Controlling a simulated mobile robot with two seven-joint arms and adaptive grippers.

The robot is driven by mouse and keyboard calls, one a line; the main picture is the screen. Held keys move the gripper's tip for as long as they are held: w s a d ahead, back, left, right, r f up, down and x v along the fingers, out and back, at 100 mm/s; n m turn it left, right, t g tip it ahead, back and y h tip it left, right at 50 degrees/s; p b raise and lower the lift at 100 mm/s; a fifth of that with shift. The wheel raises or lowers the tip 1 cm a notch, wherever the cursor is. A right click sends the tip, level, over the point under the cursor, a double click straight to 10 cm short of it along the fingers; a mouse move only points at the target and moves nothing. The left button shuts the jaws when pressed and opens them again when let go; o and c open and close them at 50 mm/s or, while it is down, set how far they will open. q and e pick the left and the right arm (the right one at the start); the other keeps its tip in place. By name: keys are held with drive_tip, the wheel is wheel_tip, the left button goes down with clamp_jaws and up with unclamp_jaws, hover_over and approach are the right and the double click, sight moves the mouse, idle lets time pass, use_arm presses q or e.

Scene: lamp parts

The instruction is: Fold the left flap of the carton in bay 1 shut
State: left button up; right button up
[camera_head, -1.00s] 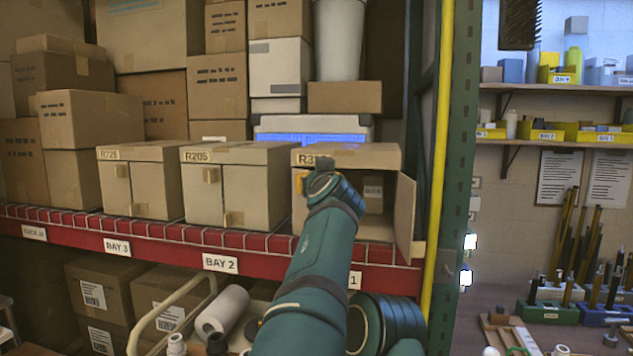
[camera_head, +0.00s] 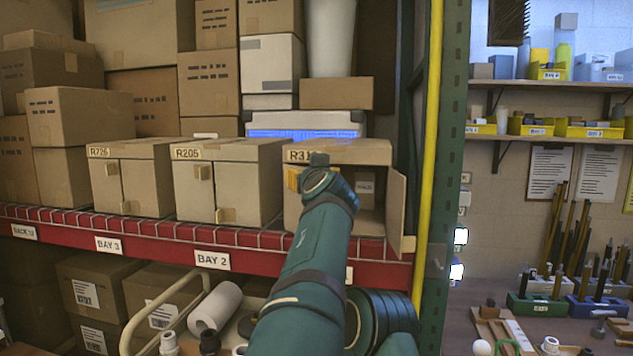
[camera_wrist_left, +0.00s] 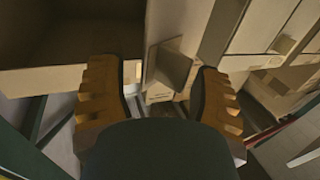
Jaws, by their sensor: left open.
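The carton in bay 1 (camera_head: 350,152) stands on the shelf with its front partly open. Its right flap (camera_head: 397,210) is swung outward, and the dark inside shows beside it. My left arm covers much of the carton's left front, so the left flap's angle is hard to tell in the head view. My left gripper (camera_wrist_left: 160,105) is open at the carton front; its orange-brown fingers are apart in the left wrist view. A cardboard panel with a tab (camera_wrist_left: 168,65), seemingly the left flap, shows between and beyond the fingers. Contact is unclear. My right gripper is out of view.
A closed carton in bay 2 (camera_head: 245,150) stands close on the left, and another in bay 3 (camera_head: 130,160) beyond it. A yellow pole (camera_head: 428,150) and green rack post (camera_head: 450,150) bound the right side. A white roll (camera_head: 215,306) lies below.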

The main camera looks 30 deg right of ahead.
use_arm(q)
drive_tip(key=v, duration=0.7)
idle(0.3)
drive_tip(key=shift+s+f, duration=0.1)
